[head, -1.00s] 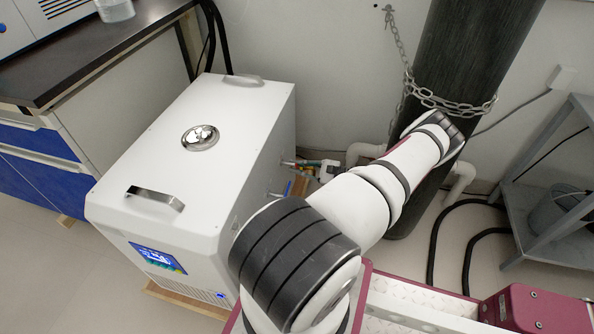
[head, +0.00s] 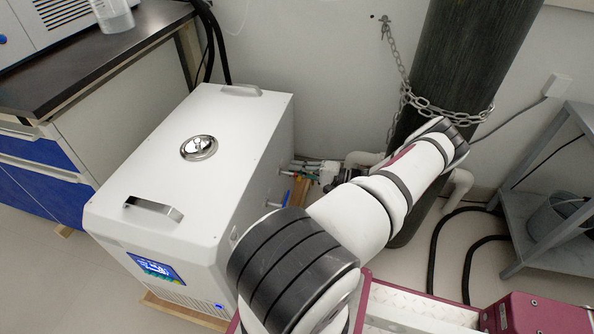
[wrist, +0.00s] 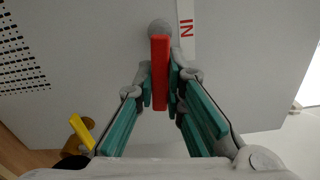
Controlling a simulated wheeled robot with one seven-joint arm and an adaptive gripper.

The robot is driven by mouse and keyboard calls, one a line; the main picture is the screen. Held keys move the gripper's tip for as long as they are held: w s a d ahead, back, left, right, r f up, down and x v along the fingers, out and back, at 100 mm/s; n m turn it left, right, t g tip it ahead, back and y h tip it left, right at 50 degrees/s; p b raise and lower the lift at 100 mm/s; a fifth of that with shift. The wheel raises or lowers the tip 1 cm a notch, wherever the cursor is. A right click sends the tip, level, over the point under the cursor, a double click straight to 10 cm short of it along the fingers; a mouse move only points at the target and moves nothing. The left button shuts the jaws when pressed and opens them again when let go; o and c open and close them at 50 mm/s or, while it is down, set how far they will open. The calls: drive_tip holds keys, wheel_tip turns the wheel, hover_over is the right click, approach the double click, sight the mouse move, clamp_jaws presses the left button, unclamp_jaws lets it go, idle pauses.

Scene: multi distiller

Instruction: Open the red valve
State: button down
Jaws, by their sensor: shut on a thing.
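The red valve handle (wrist: 160,75) is a flat upright bar in the wrist view, below a white label reading "IN". My gripper (wrist: 160,88) has its teal finger pads on either side of the handle and is shut on it. In the head view my gripper (head: 318,172) is at the right side of the white chiller box (head: 170,190), partly behind my arm.
A blue handle (head: 286,198) sticks out of the chiller's side nearer the camera. The wrist view shows a yellow handle (wrist: 81,130) at lower left. A dark chained cylinder (head: 455,65) stands behind my arm, and a grey shelf (head: 545,195) is at the right.

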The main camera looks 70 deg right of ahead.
drive_tip(key=shift+r+n, duration=0.15)
drive_tip(key=shift+n, duration=0.65)
drive_tip(key=c, duration=1.6)
unclamp_jaws()
drive_tip(key=shift+c, duration=0.2)
drive_tip(key=shift+r, duration=0.15)
